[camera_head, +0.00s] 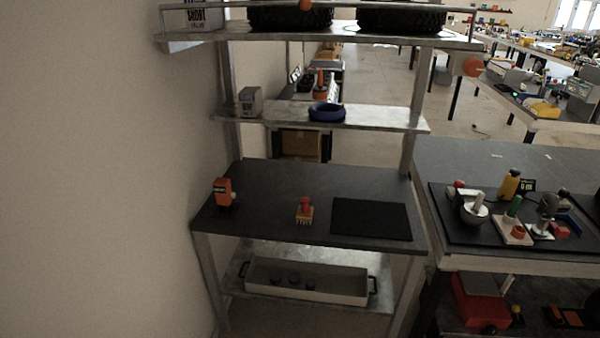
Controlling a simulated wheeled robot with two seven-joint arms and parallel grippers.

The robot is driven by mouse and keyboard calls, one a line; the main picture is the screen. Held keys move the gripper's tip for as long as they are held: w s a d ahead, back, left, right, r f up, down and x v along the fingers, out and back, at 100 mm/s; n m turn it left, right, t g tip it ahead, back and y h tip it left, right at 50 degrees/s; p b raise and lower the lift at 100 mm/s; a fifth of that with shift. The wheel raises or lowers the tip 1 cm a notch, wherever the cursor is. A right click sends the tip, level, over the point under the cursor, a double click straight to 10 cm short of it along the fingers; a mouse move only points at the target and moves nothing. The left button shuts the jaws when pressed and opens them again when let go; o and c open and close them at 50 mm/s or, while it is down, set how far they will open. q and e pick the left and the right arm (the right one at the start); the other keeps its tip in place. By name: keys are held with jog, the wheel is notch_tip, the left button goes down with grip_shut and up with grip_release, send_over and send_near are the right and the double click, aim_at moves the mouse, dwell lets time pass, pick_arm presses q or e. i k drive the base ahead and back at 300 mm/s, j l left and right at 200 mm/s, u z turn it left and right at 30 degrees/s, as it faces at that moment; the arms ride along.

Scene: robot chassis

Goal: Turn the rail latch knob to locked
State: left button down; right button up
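A metal rail (400,7) runs along the front of the top shelf. A round orange knob (305,5) sits on this rail near its middle, cut by the picture's top edge. A larger round orange knob (473,66) shows just past the right end of the top shelf, on a short grey part. I cannot tell which one is the rail latch knob, nor whether it is locked. Neither of my grippers is in view, and nothing touches either knob.
Dark tires (400,19) and a white box (201,19) stand on the top shelf. A blue ring (327,112) lies on the middle shelf. The dark worktop (270,190) holds a few small items. A wall is at left; a cluttered bench (480,160) adjoins at right.

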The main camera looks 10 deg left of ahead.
aim_at(474, 66)
jog(key=i+j+z, duration=0.2)
jog(key=i, duration=0.25)
jog(key=i+j+z, duration=0.2)
jog(key=i, duration=0.3)
jog(key=i+j+z, duration=0.15)
jog(key=i, duration=0.3)
